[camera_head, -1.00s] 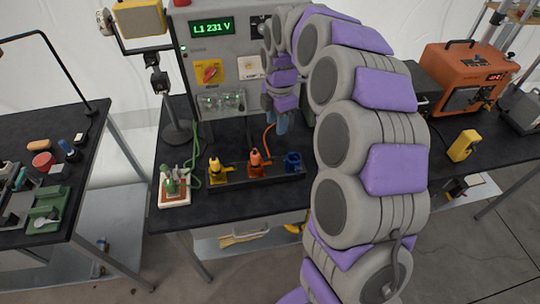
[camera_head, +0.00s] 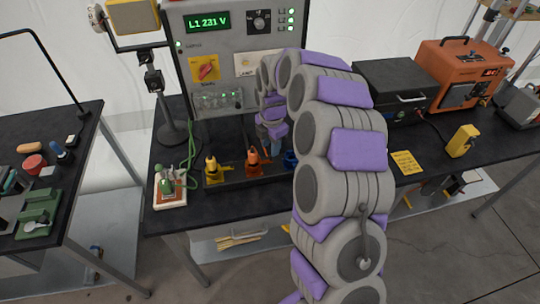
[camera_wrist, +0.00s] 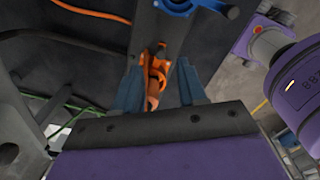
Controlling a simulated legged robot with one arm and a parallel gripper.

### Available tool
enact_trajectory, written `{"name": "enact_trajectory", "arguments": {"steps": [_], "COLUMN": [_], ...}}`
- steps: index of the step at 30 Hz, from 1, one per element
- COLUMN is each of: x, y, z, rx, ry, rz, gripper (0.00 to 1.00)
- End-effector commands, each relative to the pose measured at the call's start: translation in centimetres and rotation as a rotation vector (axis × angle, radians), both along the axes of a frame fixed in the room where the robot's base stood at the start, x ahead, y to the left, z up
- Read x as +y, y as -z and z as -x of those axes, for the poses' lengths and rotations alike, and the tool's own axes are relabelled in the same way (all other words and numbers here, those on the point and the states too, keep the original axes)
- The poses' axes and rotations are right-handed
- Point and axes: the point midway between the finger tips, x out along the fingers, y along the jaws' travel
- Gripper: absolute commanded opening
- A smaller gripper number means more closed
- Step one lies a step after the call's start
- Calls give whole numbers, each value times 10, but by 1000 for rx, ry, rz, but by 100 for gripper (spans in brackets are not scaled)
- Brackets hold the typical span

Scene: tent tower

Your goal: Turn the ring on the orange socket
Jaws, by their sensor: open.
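The orange socket (camera_head: 253,161) stands in the dark rack on the black bench, between a yellow socket (camera_head: 212,167) and a blue socket (camera_head: 289,159) partly hidden by my arm. In the wrist view the orange socket (camera_wrist: 156,78) shows between the two fingers, beyond the palm. My gripper (camera_wrist: 158,88) is open, with one blue-grey finger on each side of it. Whether the fingers touch it I cannot tell. In the head view my gripper (camera_head: 275,136) hangs just above and right of the orange socket, its fingertips hard to make out.
A grey control panel (camera_head: 222,60) with a green display stands behind the rack. A small board with green cables (camera_head: 170,188) lies to the left. A black box (camera_head: 396,90), an orange machine (camera_head: 458,77) and a yellow device (camera_head: 462,140) stand to the right.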

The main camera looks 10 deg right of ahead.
Motion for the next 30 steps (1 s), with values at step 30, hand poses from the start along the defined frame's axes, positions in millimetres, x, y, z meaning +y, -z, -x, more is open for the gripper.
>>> {"name": "enact_trajectory", "arguments": {"steps": [30], "x": [1], "y": [46], "z": [-2], "rx": [-3], "ry": [1], "rz": [-1], "gripper": [11]}}
